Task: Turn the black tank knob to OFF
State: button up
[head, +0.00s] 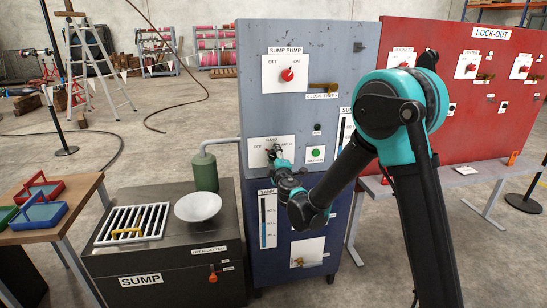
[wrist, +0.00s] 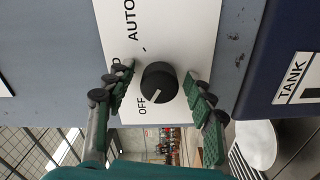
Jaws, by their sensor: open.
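The black tank knob (wrist: 158,82) is round and sits on a white label plate (wrist: 185,25) in the wrist view. Its pale pointer mark faces down-left, toward the word OFF. The word AUTO is at the top and another label is mostly hidden by a finger. My gripper (wrist: 159,76) is open, with one green-padded finger on each side of the knob. A gap shows between the knob and both fingers. In the head view my gripper (head: 278,156) is at the cabinet's white plate (head: 256,143) and mostly hides the knob.
Above is a red sump pump knob (head: 287,75) with a brass lever (head: 322,87) beside it. A green button (head: 316,153) is right of the plate. A green cylinder (head: 203,172) and white bowl (head: 198,206) stand on the sump box (head: 170,262). A red lock-out board (head: 455,120) is at right.

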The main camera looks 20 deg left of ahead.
jog(key=v, duration=1.2)
jog(key=shift+w+d, duration=0.1)
